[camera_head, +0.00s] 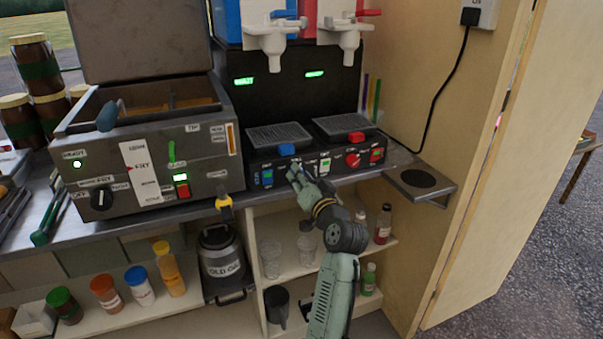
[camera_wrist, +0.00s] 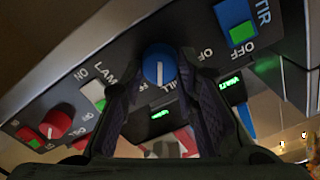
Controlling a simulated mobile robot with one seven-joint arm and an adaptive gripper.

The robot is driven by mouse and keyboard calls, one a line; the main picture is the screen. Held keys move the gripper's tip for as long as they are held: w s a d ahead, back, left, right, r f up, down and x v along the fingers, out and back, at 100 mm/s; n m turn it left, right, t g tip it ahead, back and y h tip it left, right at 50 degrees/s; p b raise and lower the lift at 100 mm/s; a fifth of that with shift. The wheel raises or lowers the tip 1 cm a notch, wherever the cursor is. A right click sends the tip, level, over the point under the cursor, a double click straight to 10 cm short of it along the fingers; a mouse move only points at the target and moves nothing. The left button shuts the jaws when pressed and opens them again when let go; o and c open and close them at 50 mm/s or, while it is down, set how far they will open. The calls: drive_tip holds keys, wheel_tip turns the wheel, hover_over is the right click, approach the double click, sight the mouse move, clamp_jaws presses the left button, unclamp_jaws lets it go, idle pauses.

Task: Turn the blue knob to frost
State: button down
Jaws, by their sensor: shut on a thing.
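The blue knob (camera_wrist: 160,64) is on the black front panel of the drinks machine (camera_head: 315,163). It shows in the wrist view, with a white pointer line running nearly up and down in that picture. My gripper (camera_wrist: 154,78) is shut on the knob, one dark finger on each side. In the head view my gripper (camera_head: 297,172) is at the panel, left of its middle, and covers the knob. The lettering around the knob is partly hidden by the fingers, so I cannot tell which mark the pointer meets.
A blue switch (camera_wrist: 236,20) is close to the knob. A red knob (camera_head: 353,160) is further right on the panel. Drip trays (camera_head: 279,135) sit above it. A fryer (camera_head: 150,150) stands left; a wooden wall (camera_head: 405,90) is at right. Bottles and glasses occupy the shelf (camera_head: 345,250) below.

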drive_tip(key=m+p, duration=0.2)
drive_tip(key=m, duration=0.3)
drive_tip(key=shift+d+m+p, duration=0.1)
drive_tip(key=shift+m+p, duration=0.2)
drive_tip(key=shift+p, duration=0.05)
drive_tip(key=shift+f, duration=0.1)
drive_tip(key=c, duration=1.5)
unclamp_jaws()
drive_tip(key=shift+c, duration=0.2)
drive_tip(key=v, duration=1.2)
